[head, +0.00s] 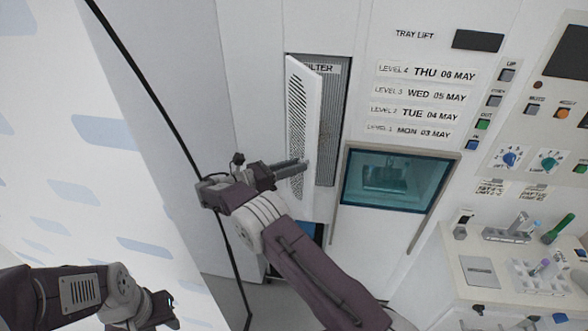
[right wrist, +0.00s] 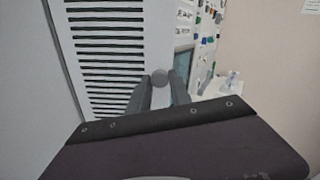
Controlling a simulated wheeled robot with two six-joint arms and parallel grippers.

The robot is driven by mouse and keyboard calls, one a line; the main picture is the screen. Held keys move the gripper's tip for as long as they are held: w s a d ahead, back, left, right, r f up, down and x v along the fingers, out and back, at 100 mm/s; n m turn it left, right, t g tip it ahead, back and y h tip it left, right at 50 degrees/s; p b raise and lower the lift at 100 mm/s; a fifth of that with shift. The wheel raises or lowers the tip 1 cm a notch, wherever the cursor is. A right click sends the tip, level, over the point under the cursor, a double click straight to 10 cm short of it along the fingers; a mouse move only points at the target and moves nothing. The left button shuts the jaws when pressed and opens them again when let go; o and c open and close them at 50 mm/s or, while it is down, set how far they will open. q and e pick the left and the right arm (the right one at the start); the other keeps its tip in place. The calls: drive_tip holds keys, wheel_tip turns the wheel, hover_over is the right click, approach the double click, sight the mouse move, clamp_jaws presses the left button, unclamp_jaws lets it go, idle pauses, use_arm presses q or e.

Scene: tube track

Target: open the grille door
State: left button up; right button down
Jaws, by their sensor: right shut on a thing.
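The white slatted grille door (head: 301,117) stands ajar in the head view, swung out from a dark filter recess (head: 328,130) labelled FILTER. Its slats also fill the left of the right wrist view (right wrist: 105,55). My right gripper (head: 303,164) is at the door's lower free edge, with its fingers shut on a small round grey knob (right wrist: 159,77), which shows between the fingertips in the right wrist view. In the head view the fingers hide the knob. My left gripper (head: 160,308) is low at the left, away from the door; its fingers are too unclear to read.
A tray lift with a teal window (head: 397,181) is right of the door. A side bench (head: 480,271) with racks and tubes stands at the lower right. A black cable (head: 150,80) runs down the left. A white panelled wall is at the left.

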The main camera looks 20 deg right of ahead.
drive_tip(key=shift+d+r, duration=0.1)
drive_tip(key=shift+d, duration=0.1)
drive_tip(key=c, duration=1.5)
unclamp_jaws()
drive_tip(key=shift+o, duration=0.2)
drive_tip(key=shift+a, duration=0.15)
drive_tip(key=a+b, duration=0.3)
drive_tip(key=a, duration=0.4)
drive_tip(key=shift+s+a, duration=0.2)
drive_tip(key=shift+s, duration=0.2)
drive_tip(key=shift+c, duration=0.3)
